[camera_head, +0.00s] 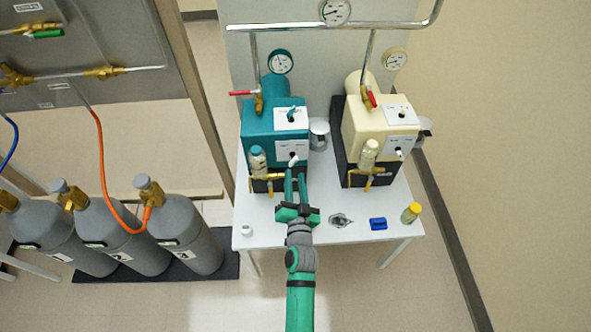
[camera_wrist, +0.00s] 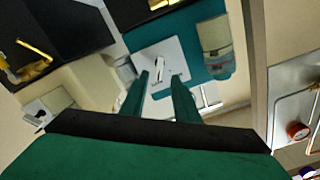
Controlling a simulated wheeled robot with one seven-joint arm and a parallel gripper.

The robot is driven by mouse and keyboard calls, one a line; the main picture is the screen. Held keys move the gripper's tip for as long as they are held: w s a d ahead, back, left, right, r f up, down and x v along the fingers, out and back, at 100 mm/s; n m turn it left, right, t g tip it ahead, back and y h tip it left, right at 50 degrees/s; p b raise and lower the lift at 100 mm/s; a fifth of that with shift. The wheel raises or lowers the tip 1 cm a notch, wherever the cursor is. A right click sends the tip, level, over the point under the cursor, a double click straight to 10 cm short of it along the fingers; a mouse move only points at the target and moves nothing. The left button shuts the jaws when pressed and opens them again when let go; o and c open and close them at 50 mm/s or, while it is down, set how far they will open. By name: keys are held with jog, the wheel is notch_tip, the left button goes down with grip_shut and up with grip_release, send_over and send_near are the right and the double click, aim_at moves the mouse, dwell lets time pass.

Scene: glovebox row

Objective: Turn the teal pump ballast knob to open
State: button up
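The teal pump (camera_head: 262,120) stands on the white table, left of the cream pump. A dark knob (camera_head: 292,115) sits on its upper white plate, and a pale lever-shaped knob (camera_head: 294,159) sits on its lower front plate. I cannot read which one is the ballast knob. My gripper (camera_head: 295,173) reaches up to the lower plate. In the wrist view my gripper (camera_wrist: 162,76) is open, with its two green fingers apart. The pale knob (camera_wrist: 159,70) shows in the gap between the fingertips. I cannot tell whether either finger touches it.
The cream pump (camera_head: 378,125) stands to the right. The white table (camera_head: 290,235) carries a blue item (camera_head: 378,224) and a yellow-capped bottle (camera_head: 411,213). Grey gas cylinders (camera_head: 185,225) stand at the left.

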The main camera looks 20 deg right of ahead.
jog(key=v, duration=0.4)
jog(key=shift+s+a, duration=0.35)
jog(key=shift+a, duration=0.05)
dwell(0.5)
jog(key=s+a+f+n+g+y, duration=0.1)
jog(key=s+a+f+n, duration=0.1)
jog(key=s+a, duration=0.45)
jog(key=s+a+f+n+y, duration=0.1)
jog(key=s+a, duration=0.2)
jog(key=s, duration=0.6)
jog(key=s+a+r+n+y, duration=0.1)
jog(key=s+a+r+n, duration=0.2)
jog(key=s, duration=0.6)
jog(key=s+a+r+n+g+y, duration=0.1)
jog(key=s+a+r+n+y, duration=0.1)
jog(key=s, duration=0.6)
jog(key=shift+s+a+r+n, duration=0.4)
jog(key=shift+a+r+n, duration=0.3)
jog(key=shift+a+r, duration=0.2)
